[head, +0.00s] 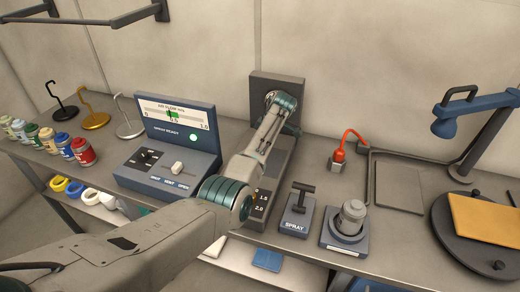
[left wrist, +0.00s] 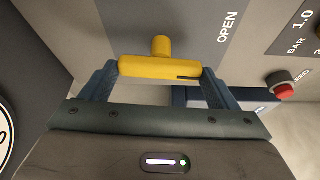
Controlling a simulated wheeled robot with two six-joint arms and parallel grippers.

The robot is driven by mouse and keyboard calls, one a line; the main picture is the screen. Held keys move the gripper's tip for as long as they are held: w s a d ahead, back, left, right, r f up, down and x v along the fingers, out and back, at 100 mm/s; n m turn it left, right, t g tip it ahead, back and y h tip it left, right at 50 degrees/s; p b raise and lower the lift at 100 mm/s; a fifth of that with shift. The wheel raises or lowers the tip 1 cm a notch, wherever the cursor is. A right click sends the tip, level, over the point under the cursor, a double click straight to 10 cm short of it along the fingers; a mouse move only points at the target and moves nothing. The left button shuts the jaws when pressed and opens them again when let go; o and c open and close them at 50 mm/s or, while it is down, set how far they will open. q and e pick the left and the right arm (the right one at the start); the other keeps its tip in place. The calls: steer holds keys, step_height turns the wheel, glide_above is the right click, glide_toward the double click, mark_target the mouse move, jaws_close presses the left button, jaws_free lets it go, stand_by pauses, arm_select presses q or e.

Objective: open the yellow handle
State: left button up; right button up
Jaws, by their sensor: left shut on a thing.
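The yellow handle (left wrist: 160,68) shows in the left wrist view as a short bar with a stub at its middle, against a grey plate. My left gripper (left wrist: 158,82) is shut on it, with one blue-grey finger at each end of the bar. The word OPEN is printed on the plate to the right of the handle. In the head view my left arm reaches in front of a dark unit in the middle of the bench and hides most of the handle and the fingers. My right gripper is not in view.
A blue spray panel (head: 178,127) stands left of my arm, with coloured jars further left. A red button (left wrist: 282,89) is near the handle.

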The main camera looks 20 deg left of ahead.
arm_select(q)
steer(key=shift+n+b, duration=0.5)
steer(key=shift+n, duration=0.1)
steer(key=shift+g, duration=0.3)
steer(key=o, duration=0.9)
steer(key=shift+d, duration=0.1)
steer(key=shift+r, duration=0.1)
steer(key=b+v, duration=0.3)
steer(key=v, duration=0.7)
steer(key=shift+d+r+b, duration=0.25)
steer(key=shift+b, duration=0.15)
